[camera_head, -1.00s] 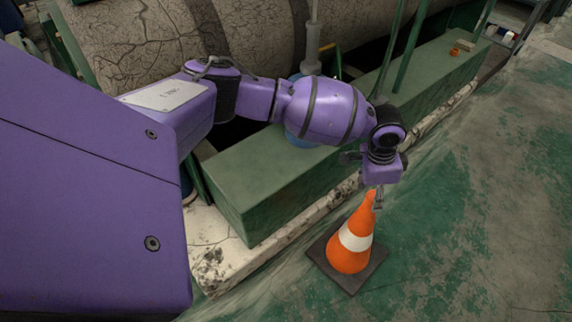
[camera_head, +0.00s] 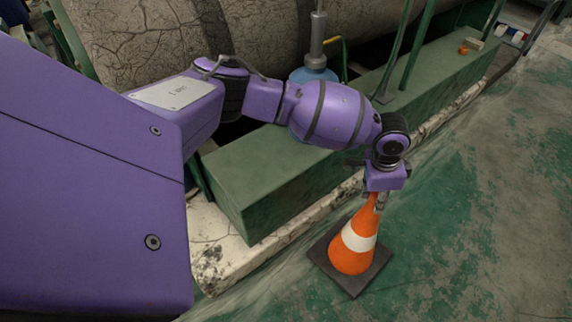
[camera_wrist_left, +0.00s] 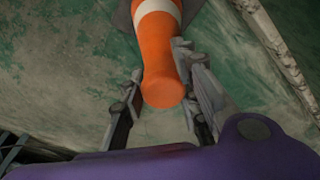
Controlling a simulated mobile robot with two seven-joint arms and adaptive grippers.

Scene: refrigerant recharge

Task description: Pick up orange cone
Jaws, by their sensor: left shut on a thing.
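The orange cone (camera_head: 350,260) with a white band stands upright on its dark square base (camera_head: 373,277) on the floor. My left gripper (camera_head: 376,201) points down at the cone's top and is shut on it. In the left wrist view, the rounded orange tip of the cone (camera_wrist_left: 163,88) lies between the two fingers of my left gripper (camera_wrist_left: 160,72). The exact contact of the left-hand finger is hard to make out there. My right gripper is not in view.
A green beam (camera_head: 300,175) on a pale concrete curb (camera_head: 235,255) runs beside the cone. Behind it are a large cracked tank (camera_head: 140,45) and a blue bottle (camera_head: 313,75). A small orange item (camera_head: 463,50) sits on the beam. The floor (camera_head: 480,230) to the right is clear.

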